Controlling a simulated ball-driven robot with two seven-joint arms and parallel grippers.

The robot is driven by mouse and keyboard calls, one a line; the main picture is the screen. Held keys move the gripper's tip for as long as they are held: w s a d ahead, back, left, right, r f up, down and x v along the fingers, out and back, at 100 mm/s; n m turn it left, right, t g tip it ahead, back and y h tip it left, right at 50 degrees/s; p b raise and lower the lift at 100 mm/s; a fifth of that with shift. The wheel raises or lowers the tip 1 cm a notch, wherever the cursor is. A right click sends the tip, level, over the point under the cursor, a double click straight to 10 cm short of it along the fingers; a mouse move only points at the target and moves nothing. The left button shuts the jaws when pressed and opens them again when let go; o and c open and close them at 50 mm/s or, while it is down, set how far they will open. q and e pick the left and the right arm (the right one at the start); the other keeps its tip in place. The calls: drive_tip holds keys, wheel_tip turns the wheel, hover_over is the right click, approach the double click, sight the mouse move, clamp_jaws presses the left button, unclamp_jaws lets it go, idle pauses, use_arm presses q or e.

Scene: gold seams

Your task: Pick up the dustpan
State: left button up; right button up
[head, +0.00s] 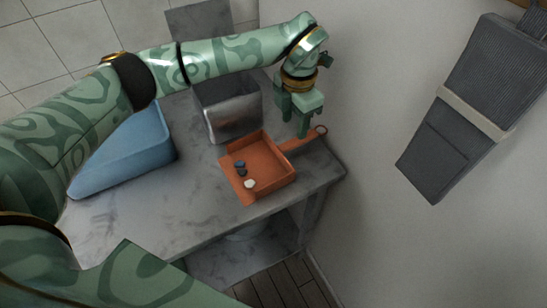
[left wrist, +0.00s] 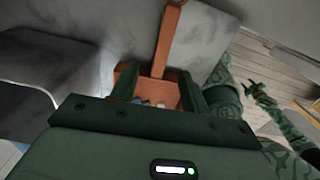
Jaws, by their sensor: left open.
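The orange dustpan (head: 284,177) lies on the grey marbled table, with its handle pointing to the upper right and ending in a ring. Two dark pieces and one pale piece lie in its pan. My left gripper (head: 294,124) is open and empty over the handle, close to it in the picture. In the left wrist view the dustpan handle (left wrist: 168,40) runs up between the two open fingers (left wrist: 158,88), and the pan is partly hidden behind the gripper. My right gripper seems to show small at the right of that view (left wrist: 254,88); its fingers are too small to read.
A grey metal bin (head: 230,115) stands just behind the dustpan. A blue tray (head: 125,155) sits at the table's left. The table's right edge is close to the handle's ring, and a pale wall with a dark hanging object (head: 475,100) rises at right.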

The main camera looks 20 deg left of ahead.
sight(293, 141)
use_arm(q)
wheel_tip(293, 141, down, 6)
drive_tip(key=shift+s+d+r+b, duration=0.1)
drive_tip(key=shift+r+b, duration=0.05)
drive_tip(key=shift+b, duration=0.85)
drive_tip(key=shift+f, duration=0.4)
drive_tip(key=shift+r, duration=0.1)
clamp_jaws()
